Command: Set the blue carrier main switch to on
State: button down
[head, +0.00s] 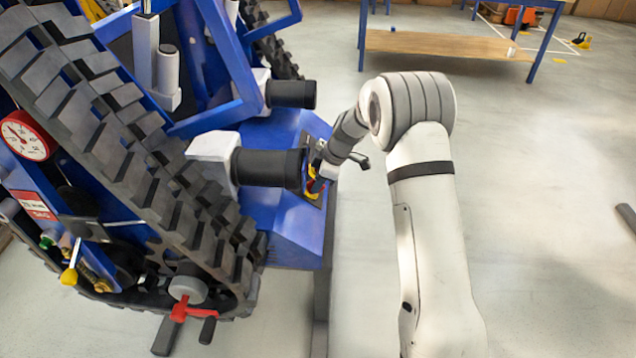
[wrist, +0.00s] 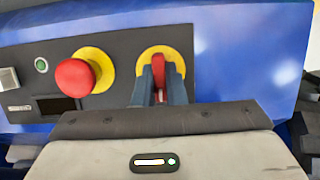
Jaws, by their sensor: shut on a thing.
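The blue carrier (head: 290,225) fills the left of the head view. Its dark control panel (wrist: 120,50) shows in the wrist view. The main switch is a red handle (wrist: 160,68) on a round yellow plate (wrist: 148,53), at the panel's right end. My gripper (wrist: 160,88) is shut on the red handle, one finger on each side of it. The handle looks about upright in the picture. Its lower part is hidden by the fingers. In the head view my gripper (head: 318,180) reaches the panel on the carrier's end face, where red and yellow parts show.
A red mushroom button (wrist: 75,77) on a yellow plate sits just left of the switch. A green button (wrist: 41,65) is farther left. Black cylinders (head: 270,167) stick out close to my gripper. A blue-legged table (head: 440,43) stands behind.

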jog(key=shift+m, duration=0.4)
jog(key=m+g+p, duration=0.1)
jog(key=m+p, duration=0.1)
jog(key=m, duration=0.1)
jog(key=shift+w+r, duration=0.1)
jog(key=m+p, duration=0.1)
jog(key=m, duration=0.1)
jog(key=m+g+y+p, duration=0.1)
jog(key=m, duration=0.1)
jog(key=shift+w+d+m+g, duration=0.1)
jog(key=shift+m+g, duration=0.2)
jog(key=m+y+p, duration=0.1)
jog(key=m, duration=0.3)
jog(key=shift+g, duration=0.4)
jog(key=shift+d+f+m+y+p, duration=0.15)
jog(key=shift+m+y, duration=0.15)
jog(key=shift+m, duration=0.7)
jog(key=shift+a+f+m+y+p, duration=0.15)
jog(key=shift+m+y, duration=0.15)
jog(key=shift+m, duration=0.7)
jog(key=shift+d+r, duration=0.1)
jog(key=c, duration=1.5)
grip_release()
jog(key=shift+p+v, duration=0.5)
jog(key=shift+v, duration=3.45)
